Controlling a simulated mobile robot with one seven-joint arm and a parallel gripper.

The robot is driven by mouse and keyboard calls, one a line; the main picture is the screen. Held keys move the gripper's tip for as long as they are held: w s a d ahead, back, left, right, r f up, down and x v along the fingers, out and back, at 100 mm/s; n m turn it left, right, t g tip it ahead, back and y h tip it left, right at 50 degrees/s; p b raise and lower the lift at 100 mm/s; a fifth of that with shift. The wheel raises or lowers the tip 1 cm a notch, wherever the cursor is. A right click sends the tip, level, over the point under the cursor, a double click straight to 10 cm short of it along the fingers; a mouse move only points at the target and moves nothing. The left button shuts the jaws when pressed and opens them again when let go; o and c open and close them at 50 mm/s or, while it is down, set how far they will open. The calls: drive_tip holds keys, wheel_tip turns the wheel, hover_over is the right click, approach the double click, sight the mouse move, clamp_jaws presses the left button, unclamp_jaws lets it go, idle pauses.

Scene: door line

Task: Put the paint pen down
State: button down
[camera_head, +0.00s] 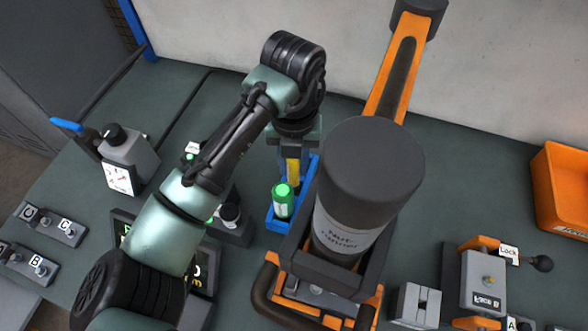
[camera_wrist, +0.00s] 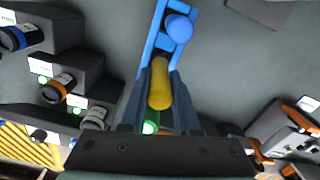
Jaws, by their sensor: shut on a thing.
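My gripper (camera_wrist: 160,76) is shut on a yellow paint pen (camera_wrist: 160,94), with one finger on each side of it. The yellow pen also shows in the head view (camera_head: 293,172), upright below my gripper (camera_head: 292,155). The pen is over or in a narrow blue rack (camera_wrist: 147,57), which also shows in the head view (camera_head: 272,224). I cannot tell whether its lower end is seated. A blue pen (camera_wrist: 180,28) stands at one end of the rack. A green-capped pen (camera_head: 283,200) stands towards the other end, mostly hidden in the wrist view.
The large nutrunner (camera_head: 369,185) in its orange-edged stand rises close to the right of the rack. Dark holders with labelled round parts (camera_wrist: 65,85) stand left of it. Bare bench (camera_head: 490,165) lies right of the nutrunner.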

sight(294, 173)
drive_tip(key=shift+f, duration=1.4)
drive_tip(key=shift+f, duration=0.1)
drive_tip(key=c, duration=0.6)
unclamp_jaws()
drive_tip(key=shift+c, duration=0.2)
wheel_tip(294, 173, up, 12)
drive_tip(key=shift+r, duration=0.15)
drive_tip(key=shift+s+a, duration=0.1)
